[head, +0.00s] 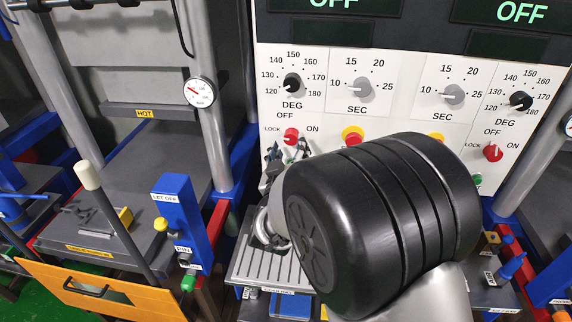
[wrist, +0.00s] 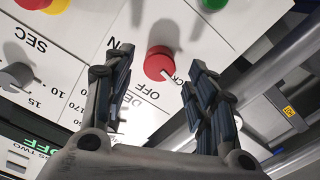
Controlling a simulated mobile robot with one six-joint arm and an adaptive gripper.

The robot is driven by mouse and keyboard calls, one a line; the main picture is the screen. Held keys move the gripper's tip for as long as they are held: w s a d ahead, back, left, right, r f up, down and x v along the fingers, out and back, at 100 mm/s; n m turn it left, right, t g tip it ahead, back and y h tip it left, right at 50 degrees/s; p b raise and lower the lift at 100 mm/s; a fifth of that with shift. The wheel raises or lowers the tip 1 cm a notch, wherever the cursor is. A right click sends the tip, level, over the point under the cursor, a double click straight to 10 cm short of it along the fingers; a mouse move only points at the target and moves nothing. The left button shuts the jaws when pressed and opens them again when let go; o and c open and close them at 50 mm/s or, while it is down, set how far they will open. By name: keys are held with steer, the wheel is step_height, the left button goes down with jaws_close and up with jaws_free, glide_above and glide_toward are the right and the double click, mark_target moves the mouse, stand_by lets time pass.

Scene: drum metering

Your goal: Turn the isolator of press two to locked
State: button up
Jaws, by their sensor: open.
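The press two isolator is a round red knob (head: 291,136) low on the white panel, with LOCK, OFF and ON labels around it. In the wrist view the red knob (wrist: 160,62) lies ahead, between my two fingertips as seen. Its white mark is on the side near the LOCK and OFF labels; the exact setting is hard to tell. My gripper (wrist: 160,65) is open and empty, its fingers apart on either side of the knob in the picture. In the head view my gripper (head: 287,155) is just below the knob, partly hidden behind my black wrist.
A second red isolator (head: 493,152) is on the panel's right. Grey SEC knobs (head: 362,88) and black DEG knobs (head: 292,84) sit above. A green button (wrist: 213,3) and a red button on yellow (wrist: 38,3) are nearby. A metal column (head: 215,130) stands left.

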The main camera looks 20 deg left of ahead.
steer(key=v, duration=0.8)
steer(key=shift+s, duration=0.35)
steer(key=w+d+r+m+g, duration=0.2)
steer(key=d+r+g, duration=0.1)
steer(key=d, duration=0.3)
steer(key=s+d+m+g+h, duration=0.1)
steer(key=s+d+g, duration=0.2)
steer(key=s+d, duration=0.4)
steer(key=s+d+m+g+h, duration=0.1)
steer(key=s+d+m+g, duration=0.1)
steer(key=s+d, duration=0.6)
steer(key=d+g, duration=0.1)
steer(key=d, duration=0.4)
steer(key=shift+s+d+f+g, duration=0.25)
steer(key=shift+s+d+g, duration=0.05)
steer(key=shift+d+g, duration=0.1)
steer(key=s+d+m+g, duration=0.1)
steer(key=s+d, duration=0.1)
steer(key=s, duration=0.1)
steer(key=s+d+f+g+h, duration=0.1)
steer(key=s+d, duration=0.2)
steer(key=s, duration=0.1)
steer(key=s+d+f+m+g+h, duration=0.1)
steer(key=s+d, duration=0.1)
steer(key=s, duration=0.2)
steer(key=shift+d+f+m, duration=0.1)
steer(key=shift+d+m, duration=0.1)
steer(key=shift+m, duration=0.1)
steer(key=shift+c, duration=0.2)
